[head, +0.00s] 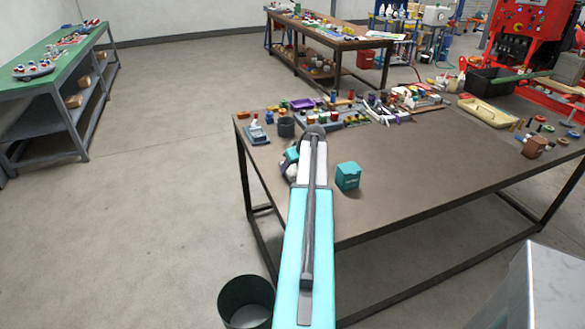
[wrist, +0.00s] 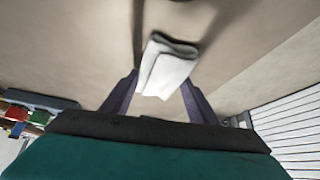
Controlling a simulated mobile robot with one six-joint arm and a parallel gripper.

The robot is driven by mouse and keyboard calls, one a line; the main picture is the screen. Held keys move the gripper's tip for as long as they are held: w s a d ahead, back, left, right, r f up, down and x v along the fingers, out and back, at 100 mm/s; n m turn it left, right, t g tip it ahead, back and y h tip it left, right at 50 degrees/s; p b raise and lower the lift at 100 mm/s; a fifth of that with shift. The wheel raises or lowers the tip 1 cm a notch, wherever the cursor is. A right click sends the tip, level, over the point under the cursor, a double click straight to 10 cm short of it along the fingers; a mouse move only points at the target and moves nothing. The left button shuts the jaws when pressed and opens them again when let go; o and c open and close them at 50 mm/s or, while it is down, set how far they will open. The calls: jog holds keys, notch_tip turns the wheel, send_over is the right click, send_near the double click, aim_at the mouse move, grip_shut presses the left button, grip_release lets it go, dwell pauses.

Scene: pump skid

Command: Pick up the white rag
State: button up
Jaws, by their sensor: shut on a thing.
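The white rag (wrist: 168,66) is folded and sits between the two fingers of my gripper (wrist: 158,98) in the wrist view. The gripper is shut on it. Plain beige surface shows behind the rag, and I cannot tell how far the rag is from it.
A teal box (head: 348,176) stands on the table (head: 420,180) just right of my arm. A dark cup (head: 286,127) and several small parts line the table's far side. A dark bin (head: 246,303) stands on the floor. The table's front middle is clear.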

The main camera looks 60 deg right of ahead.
aim_at(290, 168)
jog(key=shift+r+b, duration=1)
jog(key=shift+r, duration=3.9)
